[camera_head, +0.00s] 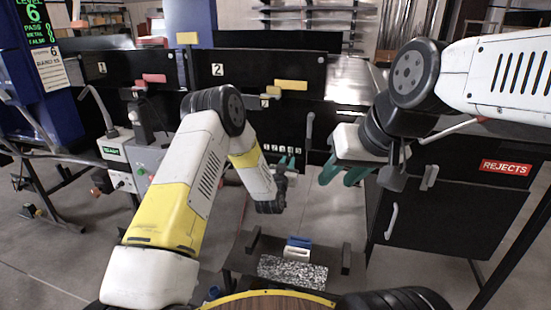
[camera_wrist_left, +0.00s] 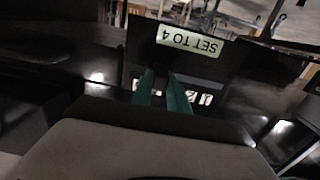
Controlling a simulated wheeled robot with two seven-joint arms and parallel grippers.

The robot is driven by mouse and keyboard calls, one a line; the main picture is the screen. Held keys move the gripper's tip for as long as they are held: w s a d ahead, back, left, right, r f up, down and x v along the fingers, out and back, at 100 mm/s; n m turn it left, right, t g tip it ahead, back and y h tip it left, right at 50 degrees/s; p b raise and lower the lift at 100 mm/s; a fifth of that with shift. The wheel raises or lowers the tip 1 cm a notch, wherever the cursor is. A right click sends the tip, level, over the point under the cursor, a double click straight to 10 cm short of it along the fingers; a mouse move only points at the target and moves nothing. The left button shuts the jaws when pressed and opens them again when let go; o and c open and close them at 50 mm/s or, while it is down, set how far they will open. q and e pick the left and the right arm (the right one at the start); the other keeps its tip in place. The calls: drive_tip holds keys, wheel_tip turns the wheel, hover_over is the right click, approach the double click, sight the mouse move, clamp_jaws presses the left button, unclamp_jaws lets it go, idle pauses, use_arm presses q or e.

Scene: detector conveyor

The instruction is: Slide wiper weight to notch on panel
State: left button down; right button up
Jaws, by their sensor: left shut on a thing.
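The black panel carries a row of white number tiles (camera_head: 284,150), low on the conveyor front. My left gripper (camera_head: 286,162) is at this row, its green fingertips against the panel. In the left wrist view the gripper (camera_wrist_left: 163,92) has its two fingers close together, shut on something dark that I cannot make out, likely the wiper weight. Number tiles (camera_wrist_left: 204,98) show upside down beside the fingers, partly hidden by them. A "SET TO 4" label (camera_wrist_left: 189,42) also shows upside down there. My right gripper (camera_head: 343,174) is open and empty, right of the panel.
A black cabinet with a red REJECTS label (camera_head: 505,168) stands at the right. A grey control box (camera_head: 126,160) stands at the left. A low stand (camera_head: 242,262) holds a blue and white block (camera_head: 297,248) and a speckled plate (camera_head: 292,270).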

use_arm(q)
drive_tip(key=c, duration=1.3)
unclamp_jaws()
drive_tip(key=v, duration=0.7)
drive_tip(key=shift+s+a, duration=0.15)
drive_tip(key=shift+s, duration=0.2)
